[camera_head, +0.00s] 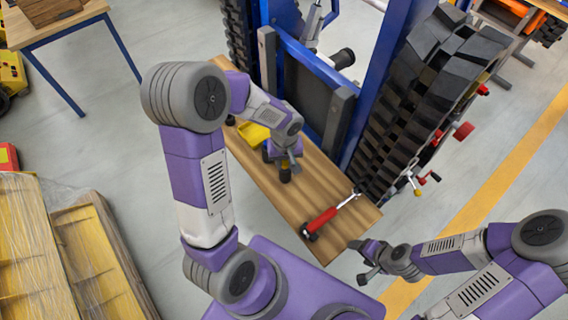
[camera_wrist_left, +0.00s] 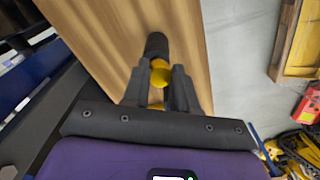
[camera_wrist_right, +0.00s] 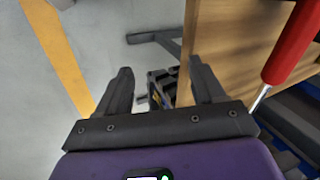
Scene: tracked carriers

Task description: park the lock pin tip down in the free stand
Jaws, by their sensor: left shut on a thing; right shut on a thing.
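My left gripper (camera_head: 286,166) is low over the wooden bench. In the left wrist view its fingers (camera_wrist_left: 160,82) are shut on a yellow piece (camera_wrist_left: 160,72), which I take for the lock pin. A black cylinder (camera_wrist_left: 157,46) lies in line with it beyond the fingertips; I cannot tell whether it is part of the pin or a stand around it. The pin's tip is hidden. My right gripper (camera_head: 364,262) is off the bench's right end.
The bench (camera_head: 335,190) carries a red-handled tool (camera_head: 322,220) near its right end and a yellow tray (camera_head: 255,128). A small black round item (camera_head: 231,120) is left of the tray. The carrier's black track (camera_head: 415,100) and blue frame (camera_head: 375,85) rise behind.

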